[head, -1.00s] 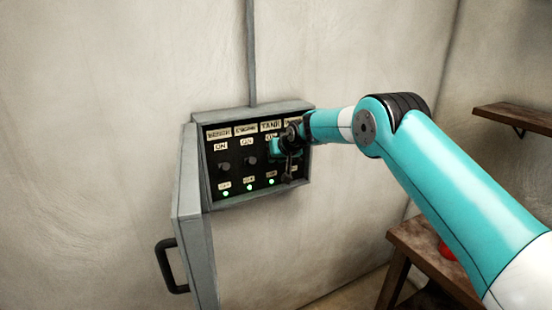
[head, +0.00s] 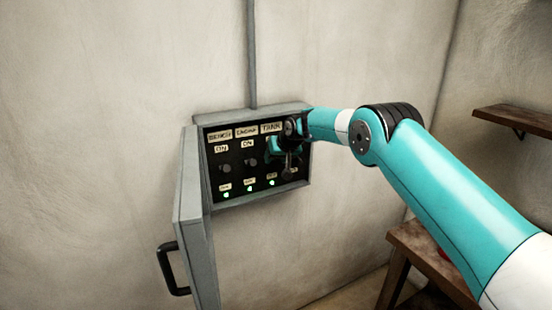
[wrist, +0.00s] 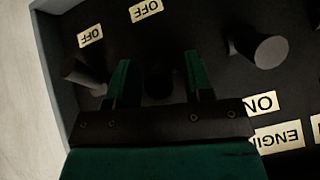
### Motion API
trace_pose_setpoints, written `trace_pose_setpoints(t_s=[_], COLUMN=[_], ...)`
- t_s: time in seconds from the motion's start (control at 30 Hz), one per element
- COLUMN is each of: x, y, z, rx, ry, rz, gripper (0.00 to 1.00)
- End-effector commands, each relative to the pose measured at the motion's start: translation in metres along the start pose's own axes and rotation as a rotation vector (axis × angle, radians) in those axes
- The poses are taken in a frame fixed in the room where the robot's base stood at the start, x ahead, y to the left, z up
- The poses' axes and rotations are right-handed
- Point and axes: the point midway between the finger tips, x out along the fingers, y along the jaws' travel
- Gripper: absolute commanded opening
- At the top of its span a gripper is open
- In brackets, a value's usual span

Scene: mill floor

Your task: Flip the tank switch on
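The tank switch sits under the TANK label (head: 271,128) in the grey wall box. My gripper (head: 280,158) is in front of that column and hides its lever and ON label in the head view. In the wrist view, my gripper (wrist: 157,78) has its two green fingers apart. The dark tank switch (wrist: 158,86) shows in the gap between them; contact cannot be told. The engine switch (wrist: 262,48) stands right of the fingers, and another switch (wrist: 84,76) stands close on the left. Which way the tank lever points is unclear.
The open box door (head: 190,190) with its black handle (head: 170,268) hangs at the left. The bench switch (head: 226,168) is uncovered. Green lights (head: 249,189) glow along the panel bottom. A wooden table (head: 425,255) and shelf (head: 515,118) stand at the right.

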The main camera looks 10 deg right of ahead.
Motion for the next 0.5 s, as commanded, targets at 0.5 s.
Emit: trace_pose_setpoints(t_s=[0.5], x=[-0.035], y=[0.001], z=[0.002], rx=[-0.001], ry=[0.002], rz=[0.0], gripper=[0.47])
